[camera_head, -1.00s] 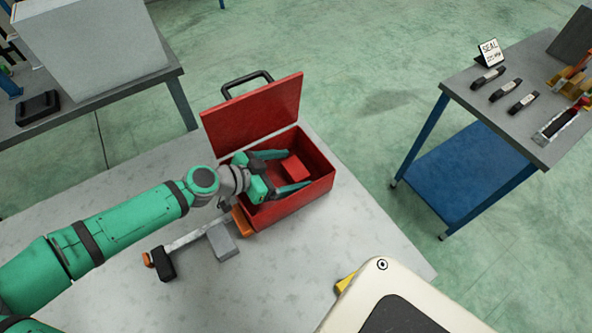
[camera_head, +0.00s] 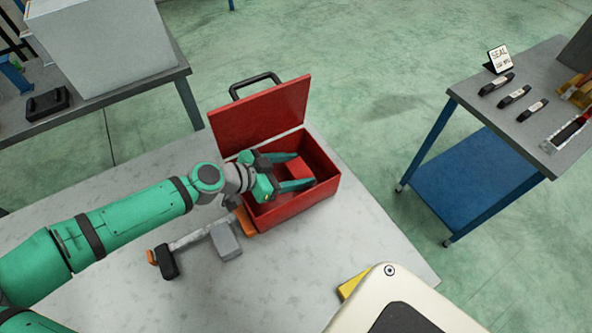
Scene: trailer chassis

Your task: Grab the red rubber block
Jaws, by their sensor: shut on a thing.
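My gripper (camera_head: 293,170) reaches into the toolbox from the left, with one finger on the far side of the block and one on the near side. The fingers are shut on the block. The fingers hide part of the block's sides, and its underside is out of sight.
The toolbox lid (camera_head: 262,112) stands open at the back. A yellow object (camera_head: 352,284) lies near the right edge. A side table (camera_head: 545,100) stands at right.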

